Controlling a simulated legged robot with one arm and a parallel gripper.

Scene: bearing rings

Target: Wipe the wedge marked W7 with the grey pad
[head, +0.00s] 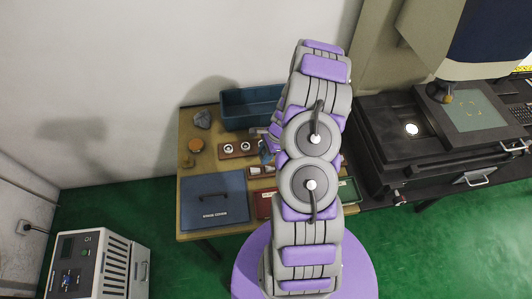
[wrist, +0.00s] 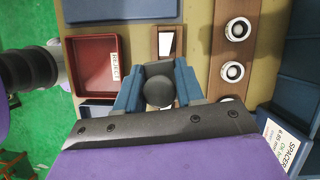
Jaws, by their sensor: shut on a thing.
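My gripper (wrist: 158,92) has blue fingers in the wrist view, closed on a dark, round-topped grey thing (wrist: 159,91), which looks like the grey pad. Its underside is hidden. Just beyond the fingers, a narrow wooden holder (wrist: 180,42) carries a pale piece with a slanted dark edge (wrist: 166,42), perhaps the wedge. I cannot read a W7 mark on it. The near part of this holder is hidden by the gripper.
A red REJECT tray (wrist: 76,62) lies left of the fingers, and a wooden strip with metal rings (wrist: 235,48) lies right. The head view shows a blue bin (head: 243,122) behind, a blue case (head: 214,195) in front, a grey lump (head: 202,118) and an orange-topped tin (head: 195,145).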

